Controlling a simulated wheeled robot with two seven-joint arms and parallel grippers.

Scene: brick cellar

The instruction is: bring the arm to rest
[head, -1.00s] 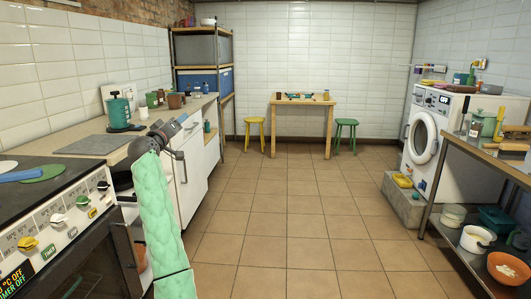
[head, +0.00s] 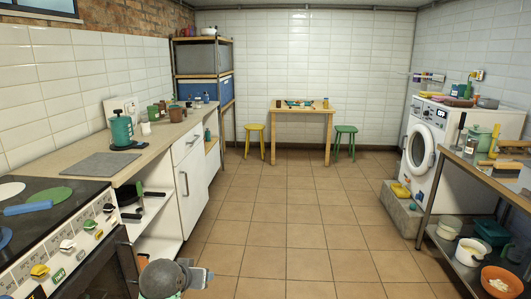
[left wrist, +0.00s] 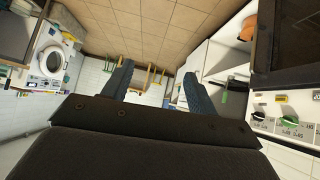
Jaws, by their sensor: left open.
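My left gripper (head: 200,277) is low at the bottom of the head view, with only its end showing beside the stove front. In the left wrist view its two dark fingers (left wrist: 152,85) stand apart with nothing between them. The view past the fingers is tilted and shows floor, cupboards and the far table. The rest of my left arm is mostly below the head picture. My right gripper does not show.
A stove (head: 62,225) stands at near left, then a counter (head: 160,150) with an open cupboard. A washing machine (head: 437,145) and a metal shelf table (head: 476,175) are at right. A wooden table (head: 301,110) and two stools stand far back. The middle floor (head: 300,220) is clear.

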